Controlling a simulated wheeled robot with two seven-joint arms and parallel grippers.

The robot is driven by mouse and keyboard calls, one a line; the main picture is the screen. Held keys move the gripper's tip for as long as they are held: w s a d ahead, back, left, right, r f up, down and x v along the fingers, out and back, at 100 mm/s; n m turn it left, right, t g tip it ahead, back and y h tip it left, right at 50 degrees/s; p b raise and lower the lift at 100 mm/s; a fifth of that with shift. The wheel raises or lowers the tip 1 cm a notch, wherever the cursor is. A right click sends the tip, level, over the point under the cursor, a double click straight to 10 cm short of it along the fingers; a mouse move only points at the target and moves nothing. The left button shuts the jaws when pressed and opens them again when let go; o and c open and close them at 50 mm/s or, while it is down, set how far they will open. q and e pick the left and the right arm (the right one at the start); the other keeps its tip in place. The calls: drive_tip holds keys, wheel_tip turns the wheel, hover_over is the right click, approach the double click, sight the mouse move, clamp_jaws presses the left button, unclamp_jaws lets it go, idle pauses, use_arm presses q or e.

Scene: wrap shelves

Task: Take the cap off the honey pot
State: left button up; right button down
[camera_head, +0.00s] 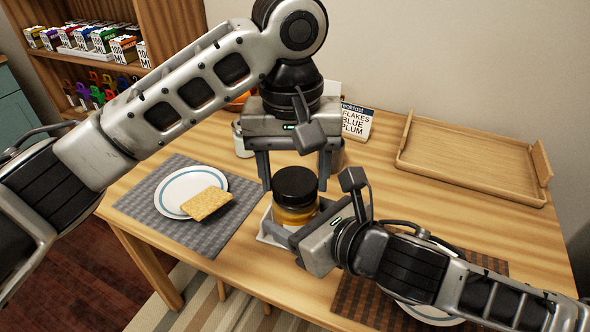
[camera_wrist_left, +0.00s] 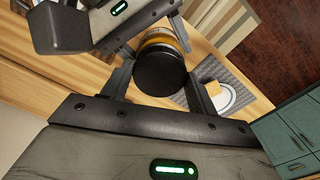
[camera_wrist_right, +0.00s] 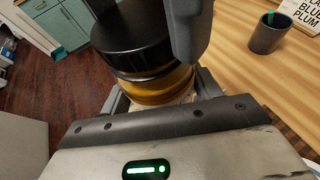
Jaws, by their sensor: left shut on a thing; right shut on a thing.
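The honey pot (camera_head: 293,216) is an amber jar with a black cap (camera_head: 295,183), upright near the table's front middle. The cap is still on the jar; I cannot see a gap between them. My left gripper (camera_head: 296,178) comes down from above and is shut on the cap, one finger on each side, as the left wrist view shows the cap (camera_wrist_left: 160,72) between the fingers. My right gripper (camera_head: 308,220) comes from the lower right and is shut on the jar body, below the cap; the right wrist view shows the amber glass (camera_wrist_right: 155,88) between its fingers.
A white square base (camera_head: 268,238) shows under the jar. A plate (camera_head: 172,197) with bread (camera_head: 207,203) lies on a grey mat (camera_head: 145,208) at left. A wooden tray (camera_head: 455,165) stands at back right. A box (camera_head: 357,122) and a grey cup (camera_wrist_right: 268,36) stand behind.

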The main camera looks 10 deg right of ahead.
use_arm(q)
drive_tip(key=shift+w+a+r, duration=0.1)
drive_tip(key=shift+w+r, duration=0.1)
drive_tip(key=shift+r, duration=0.05)
idle(0.3)
drive_tip(key=shift+r, duration=0.6)
drive_tip(key=shift+s+r, duration=0.1)
drive_tip(key=shift+r, duration=0.2)
